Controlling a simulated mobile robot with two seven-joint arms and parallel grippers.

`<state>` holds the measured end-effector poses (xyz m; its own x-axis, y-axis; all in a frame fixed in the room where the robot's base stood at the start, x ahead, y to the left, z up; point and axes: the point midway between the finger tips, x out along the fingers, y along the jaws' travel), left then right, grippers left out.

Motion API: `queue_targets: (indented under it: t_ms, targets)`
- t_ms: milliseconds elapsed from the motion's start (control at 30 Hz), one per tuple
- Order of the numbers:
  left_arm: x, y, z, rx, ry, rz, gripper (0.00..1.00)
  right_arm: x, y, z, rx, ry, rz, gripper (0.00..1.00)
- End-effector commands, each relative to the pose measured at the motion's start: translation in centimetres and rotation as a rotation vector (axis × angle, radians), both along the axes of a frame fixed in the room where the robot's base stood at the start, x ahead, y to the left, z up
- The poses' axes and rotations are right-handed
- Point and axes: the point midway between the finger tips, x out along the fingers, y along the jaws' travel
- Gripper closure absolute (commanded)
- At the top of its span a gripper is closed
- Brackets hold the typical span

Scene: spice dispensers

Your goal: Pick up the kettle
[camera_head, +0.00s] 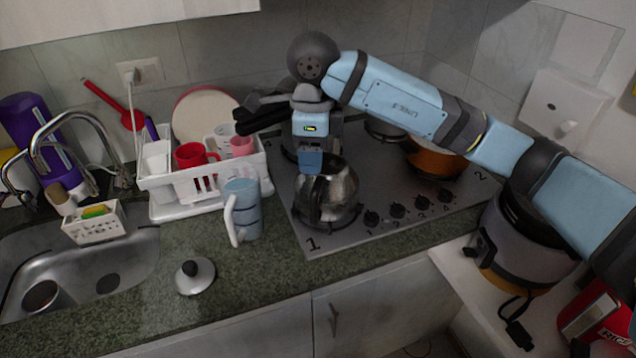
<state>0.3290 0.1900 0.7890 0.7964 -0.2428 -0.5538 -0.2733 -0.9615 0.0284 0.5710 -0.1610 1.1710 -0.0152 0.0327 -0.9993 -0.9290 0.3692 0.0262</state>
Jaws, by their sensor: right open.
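The kettle (330,196) is a dark, shiny metal pot. It stands upright on the front left burner of the stove. My right gripper (247,111) is above and to the left of the kettle, in front of the back wall. Its black fingers point left, are open and hold nothing. My right wrist hides part of the kettle's top, so I cannot make out its handle clearly. My left gripper is not in view.
A blue-grey jug (246,212) stands left of the kettle. A white dish rack (163,209) with cups is behind it. A silver lid (195,276) lies on the counter.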

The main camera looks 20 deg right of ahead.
Motion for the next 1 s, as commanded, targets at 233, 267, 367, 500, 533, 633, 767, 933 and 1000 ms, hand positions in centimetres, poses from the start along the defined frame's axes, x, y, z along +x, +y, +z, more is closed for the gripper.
queue_targets:
  t_ms: [233, 267, 367, 500, 533, 633, 767, 933, 1000]
  targets:
    - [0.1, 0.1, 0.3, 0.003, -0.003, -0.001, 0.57, 0.3, -0.7, -2.4, -0.036, -0.011, -0.01, 0.49]
    - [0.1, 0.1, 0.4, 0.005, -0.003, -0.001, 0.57, 0.2, -0.7, -3.0, -0.035, -0.011, -0.01, 0.49]
    - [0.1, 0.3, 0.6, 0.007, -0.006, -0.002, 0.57, 0.2, -0.7, -5.1, -0.034, -0.01, -0.009, 0.49]
    - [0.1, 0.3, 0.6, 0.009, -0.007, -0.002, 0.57, 0.3, -0.6, -7.2, -0.033, -0.011, -0.01, 0.49]
    - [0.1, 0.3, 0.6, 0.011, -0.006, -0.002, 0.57, 0.3, -0.6, -7.5, -0.032, -0.013, -0.01, 0.49]
    - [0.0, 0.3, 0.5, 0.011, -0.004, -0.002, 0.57, 0.3, -0.6, -8.1, -0.033, -0.014, -0.009, 0.49]
    - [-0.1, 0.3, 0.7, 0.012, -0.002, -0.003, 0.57, 0.3, -0.7, -9.1, -0.032, -0.012, -0.008, 0.49]
    - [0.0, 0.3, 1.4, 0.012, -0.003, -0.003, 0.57, 0.3, -0.9, -11.8, -0.031, -0.01, -0.009, 0.49]
    - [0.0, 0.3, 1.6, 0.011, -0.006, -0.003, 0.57, 0.3, -0.9, -12.6, -0.032, -0.012, -0.008, 0.49]
